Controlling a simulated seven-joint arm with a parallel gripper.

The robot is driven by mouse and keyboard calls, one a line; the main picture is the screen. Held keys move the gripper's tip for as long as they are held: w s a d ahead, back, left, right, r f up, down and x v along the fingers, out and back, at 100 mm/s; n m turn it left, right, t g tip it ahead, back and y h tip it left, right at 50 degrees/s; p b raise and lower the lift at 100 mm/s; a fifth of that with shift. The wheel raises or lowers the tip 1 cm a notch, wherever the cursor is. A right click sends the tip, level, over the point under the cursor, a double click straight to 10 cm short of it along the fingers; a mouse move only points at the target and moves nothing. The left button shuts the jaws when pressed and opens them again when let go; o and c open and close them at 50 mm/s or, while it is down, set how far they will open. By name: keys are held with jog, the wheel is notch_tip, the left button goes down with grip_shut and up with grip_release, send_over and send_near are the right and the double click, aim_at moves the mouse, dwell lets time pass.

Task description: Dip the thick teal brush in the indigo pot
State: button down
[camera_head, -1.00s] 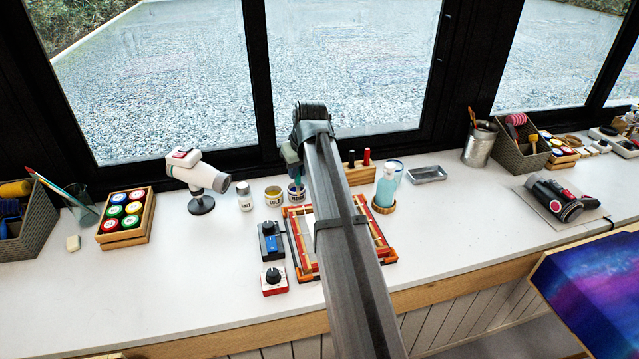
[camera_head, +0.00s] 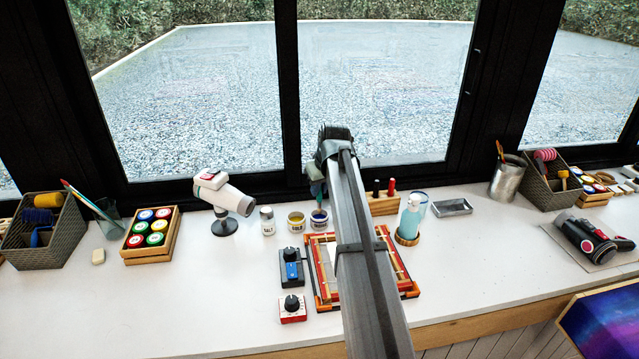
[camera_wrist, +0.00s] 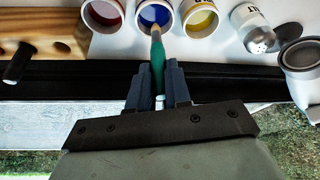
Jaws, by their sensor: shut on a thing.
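My gripper (camera_wrist: 158,88) is shut on the thick teal brush (camera_wrist: 158,58), whose pale tip points at the indigo pot (camera_wrist: 154,16). In the wrist view the tip overlaps the near rim of this white pot with deep blue inside. I cannot tell whether the tip is inside the pot or above it. In the head view my gripper (camera_head: 317,183) is just above the indigo pot (camera_head: 319,219), partly hidden by my arm.
The gold pot (camera_head: 296,222) and salt shaker (camera_head: 267,221) stand close on the left. A red-filled pot (camera_wrist: 104,14) is on the other side. A wooden block with pegs (camera_head: 384,203) is near. Wooden frames (camera_head: 322,290) lie in front; the window is behind.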

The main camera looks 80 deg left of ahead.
aim_at(320, 194)
jog(key=shift+f, duration=1.85)
jog(key=shift+r, duration=0.1)
jog(key=shift+r, duration=3.25)
